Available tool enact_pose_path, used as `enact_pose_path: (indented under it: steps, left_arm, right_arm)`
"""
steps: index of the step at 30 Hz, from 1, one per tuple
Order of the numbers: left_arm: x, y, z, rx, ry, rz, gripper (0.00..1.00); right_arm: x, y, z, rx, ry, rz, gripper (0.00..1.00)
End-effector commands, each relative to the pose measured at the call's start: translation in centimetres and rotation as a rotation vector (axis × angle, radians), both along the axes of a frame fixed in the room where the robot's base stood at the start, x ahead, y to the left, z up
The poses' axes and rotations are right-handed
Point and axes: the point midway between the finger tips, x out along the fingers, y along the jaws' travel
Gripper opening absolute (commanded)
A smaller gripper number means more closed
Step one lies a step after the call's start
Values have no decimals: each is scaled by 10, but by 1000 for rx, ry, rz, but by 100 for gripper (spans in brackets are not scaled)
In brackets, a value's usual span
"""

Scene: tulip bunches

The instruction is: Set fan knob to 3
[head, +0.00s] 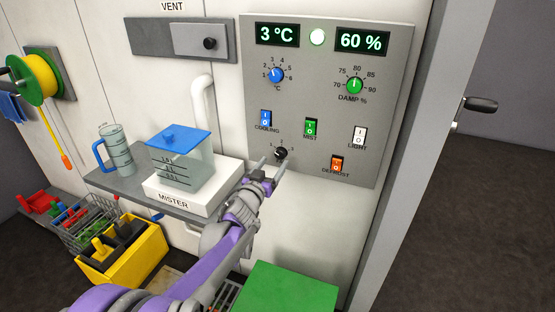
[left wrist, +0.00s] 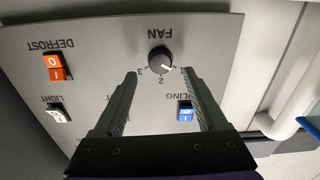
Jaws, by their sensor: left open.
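The fan knob (head: 281,153) is a small black dial low on the grey control panel (head: 385,125). In the left wrist view the panel appears upside down, and the knob (left wrist: 159,59) has a white pointer mark aimed at the lower right, towards the 1 side. The numbers 2 and 3 show around it; the 1 is partly hidden by a finger. My left gripper (head: 272,169) is open, its fingers pointing at the panel. In the wrist view its fingertips (left wrist: 160,75) lie either side of the knob, with visible gaps. My right gripper is not in view.
Near the knob are the blue cooling switch (head: 265,118), green mist switch (head: 311,127) and orange defrost switch (head: 337,163). A mister tank (head: 180,165) with a blue lid stands left of my arm. A green box (head: 288,289) lies below.

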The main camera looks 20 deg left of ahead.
Motion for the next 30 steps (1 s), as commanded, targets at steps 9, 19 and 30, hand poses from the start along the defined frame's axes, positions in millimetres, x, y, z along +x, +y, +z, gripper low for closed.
enact_pose_path:
  steps: [9,19,30]
  left_arm:
    - [38,2,0,-1,0,0,74]
    - [41,2,0,-1,0,0,72]
    - [40,2,0,-1,0,1,6]
  right_arm:
    - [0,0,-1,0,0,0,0]
    - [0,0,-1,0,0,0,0]
    - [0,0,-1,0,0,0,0]
